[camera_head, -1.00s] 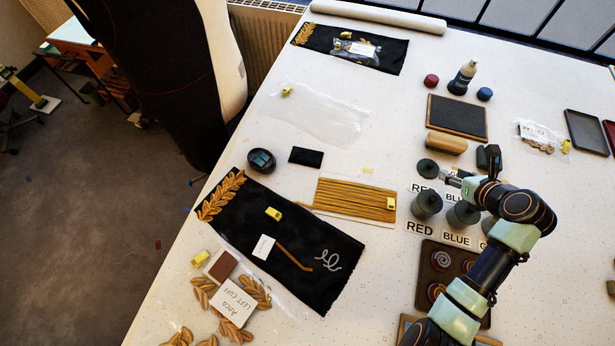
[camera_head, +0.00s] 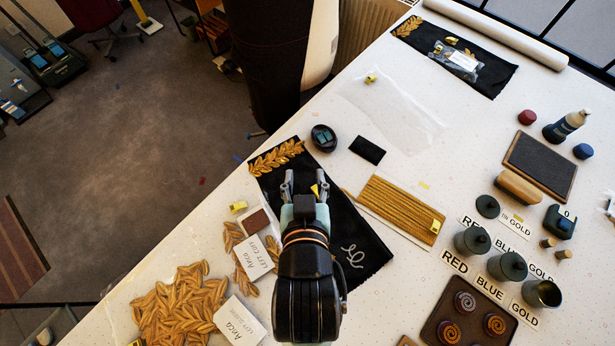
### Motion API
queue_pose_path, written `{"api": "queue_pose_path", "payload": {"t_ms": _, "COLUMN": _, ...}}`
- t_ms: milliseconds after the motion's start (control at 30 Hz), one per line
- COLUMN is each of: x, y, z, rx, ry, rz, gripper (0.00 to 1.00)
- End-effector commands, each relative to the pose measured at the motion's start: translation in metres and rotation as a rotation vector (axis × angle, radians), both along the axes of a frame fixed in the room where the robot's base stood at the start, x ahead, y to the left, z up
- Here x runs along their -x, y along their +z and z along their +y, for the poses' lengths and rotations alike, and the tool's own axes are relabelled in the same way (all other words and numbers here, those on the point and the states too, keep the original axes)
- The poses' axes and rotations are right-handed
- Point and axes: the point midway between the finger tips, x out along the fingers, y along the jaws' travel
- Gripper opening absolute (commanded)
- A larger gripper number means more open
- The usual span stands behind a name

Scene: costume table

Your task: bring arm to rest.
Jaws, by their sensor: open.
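My gripper (camera_head: 305,183) is at the lower middle of the head view, over the black cloth panel (camera_head: 356,226) with gold leaf trim at its far left end. Its two grey fingers point toward the back of the table and stand apart, with nothing seen held between them. A small yellow piece shows at the right finger. My arm comes up from the bottom edge and hides part of the cloth. I cannot tell how high the gripper is above the cloth.
Gold leaf pieces (camera_head: 175,306) and white cards (camera_head: 240,322) lie left of my arm. A board wound with gold cord (camera_head: 395,209), lidded grey pots (camera_head: 472,241) and a tray of swirled discs (camera_head: 466,318) are to the right. A clear plastic sheet (camera_head: 395,115) lies behind.

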Motion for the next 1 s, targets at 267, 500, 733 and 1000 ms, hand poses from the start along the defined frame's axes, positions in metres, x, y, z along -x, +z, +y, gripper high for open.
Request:
{"api": "queue_pose_path", "payload": {"t_ms": 267, "x": -0.001, "y": 0.014, "z": -0.001, "rx": -0.004, "ry": -0.003, "rz": 0.000, "gripper": 0.45}}
{"api": "queue_pose_path", "payload": {"t_ms": 500, "x": -0.001, "y": 0.109, "z": -0.002, "rx": -0.008, "ry": -0.007, "rz": 0.000, "gripper": 0.45}}
{"api": "queue_pose_path", "payload": {"t_ms": 733, "x": -0.001, "y": 0.218, "z": -0.003, "rx": -0.010, "ry": -0.012, "rz": 0.000, "gripper": 0.45}}
{"api": "queue_pose_path", "payload": {"t_ms": 1000, "x": -0.001, "y": 0.230, "z": -0.003, "rx": -0.011, "ry": -0.013, "rz": 0.002, "gripper": 0.45}}
